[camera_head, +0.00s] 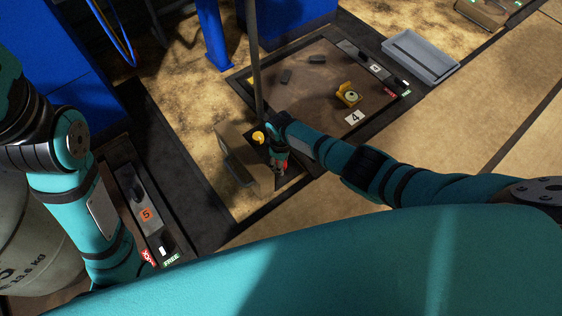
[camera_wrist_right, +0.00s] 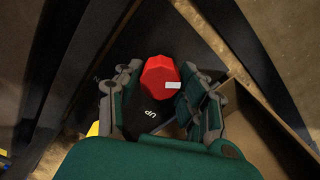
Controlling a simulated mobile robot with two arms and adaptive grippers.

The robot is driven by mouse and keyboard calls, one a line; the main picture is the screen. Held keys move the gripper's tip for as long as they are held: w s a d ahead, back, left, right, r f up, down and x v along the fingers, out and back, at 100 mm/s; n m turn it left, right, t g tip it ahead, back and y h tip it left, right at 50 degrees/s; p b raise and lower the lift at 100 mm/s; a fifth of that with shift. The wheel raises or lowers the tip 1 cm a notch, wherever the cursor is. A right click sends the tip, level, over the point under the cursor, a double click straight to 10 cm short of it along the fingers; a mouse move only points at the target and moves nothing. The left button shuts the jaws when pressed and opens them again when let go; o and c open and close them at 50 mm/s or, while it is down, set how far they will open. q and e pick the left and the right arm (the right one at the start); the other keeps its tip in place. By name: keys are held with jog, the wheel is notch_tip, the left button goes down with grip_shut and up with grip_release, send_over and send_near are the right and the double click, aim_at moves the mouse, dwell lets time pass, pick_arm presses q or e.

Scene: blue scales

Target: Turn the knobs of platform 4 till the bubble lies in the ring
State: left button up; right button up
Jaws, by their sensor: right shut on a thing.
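Platform 4 (camera_head: 318,92) is a brown plate with a dark frame and a white label "4" (camera_head: 355,117). A yellow level (camera_head: 347,93) with a round pale vial stands on it; the bubble's place against the ring is too small to tell. My right gripper (camera_head: 279,163) is at the platform's near corner. A yellow knob (camera_head: 258,137) is just left of this gripper. My left gripper is out of view.
An open brown box (camera_head: 243,160) stands close left of my right gripper. A thin grey post (camera_head: 254,60) rises behind it, with a blue post (camera_head: 212,35) farther back. A grey tray (camera_head: 421,57) lies right of the platform.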

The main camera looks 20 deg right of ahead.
jog(key=o, duration=1.1)
jog(key=shift+o, duration=0.2)
jog(key=shift+r, duration=0.15)
notch_tip(320, 180, up, 12)
